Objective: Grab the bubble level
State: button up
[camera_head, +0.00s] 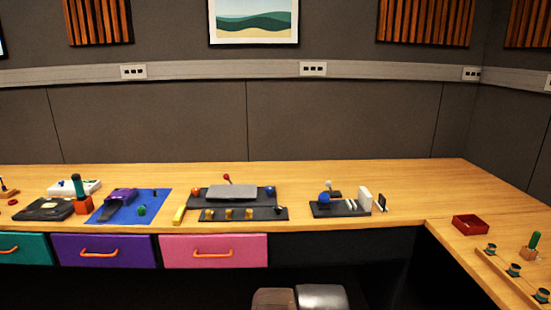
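A small yellow bar (178,215), which looks like the bubble level, lies on the wooden desk near its front edge. My gripper's fingers do not show. Rounded brown and silver parts at the bottom centre look like my own arm, well below and right of the yellow bar.
The panel holds a grey plate (232,192), several small yellow pieces and a red-topped stick (227,179). A pink drawer (213,251) is below. Another dark panel (340,208) stands right. A red tray (470,224) sits on the side desk. The desk's back strip is clear.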

aim_at(180, 212)
jog(key=k+j, duration=0.2)
jog(key=j, duration=0.15)
jog(key=k+l, duration=0.1)
jog(key=k+j+z, duration=0.1)
jog(key=k+z, duration=0.1)
jog(key=i+j+z, duration=0.1)
jog(key=j+z, duration=0.15)
jog(key=z, duration=0.15)
jog(key=j+z, duration=0.5)
jog(key=z, duration=0.25)
jog(key=j+z, duration=0.4)
jog(key=k+j, duration=0.1)
jog(key=j, duration=0.35)
jog(key=j+z, duration=0.15)
jog(key=j, duration=0.3)
jog(key=k+j, duration=0.2)
jog(key=j, duration=0.25)
jog(key=k+j+z, duration=0.1)
jog(key=j, duration=0.35)
jog(key=k+j+z, duration=0.1)
jog(key=j, duration=0.35)
jog(key=k+j, duration=0.15)
jog(key=j, duration=0.25)
jog(key=z, duration=0.05)
